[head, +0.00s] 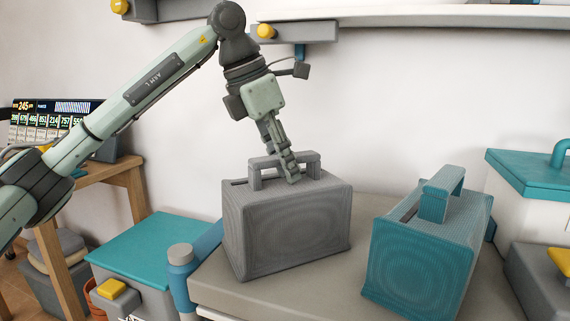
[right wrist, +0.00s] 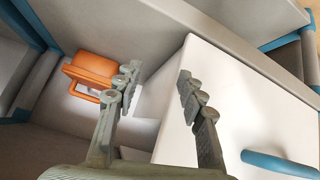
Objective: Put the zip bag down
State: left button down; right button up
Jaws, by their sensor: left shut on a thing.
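A grey ribbed zip bag (head: 288,235) with a top handle stands upright in the middle of the head view. My left gripper (head: 289,174) comes down from above and is shut on its handle. The bag's underside is at the top of a low grey surface (head: 215,283); whether it rests fully on it I cannot tell. A similar teal zip bag (head: 420,262) with a raised handle is to its right, apart from it. My right gripper (right wrist: 158,74) shows in the right wrist view, open, with nothing between its fingers.
A teal-lidded white container (head: 530,178) is at right. A shelf runs overhead. In the right wrist view, an orange-handled thing (right wrist: 95,69) and a white drawer-like box (right wrist: 225,105) lie beyond the fingers.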

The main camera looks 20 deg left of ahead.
pick_arm(q)
jog(key=c, duration=1.2)
grip_release()
pick_arm(e)
jog(key=shift+w+a+r, duration=0.1)
pick_arm(q)
jog(key=shift+r, duration=0.1)
jog(key=p+v, duration=0.1)
jog(key=v, duration=1)
jog(key=shift+s+a+r, duration=0.15)
jog(key=shift+a+r, duration=0.05)
jog(key=shift+r, duration=0.25)
pick_arm(e)
jog(key=s+d+f+g+h, duration=0.1)
jog(key=s+d+f+g, duration=0.1)
jog(key=s+d, duration=0.3)
jog(key=shift+s+f+m+g+h, duration=0.3)
jog(key=shift+s+f+m+g, duration=0.15)
jog(key=shift+g, duration=0.25)
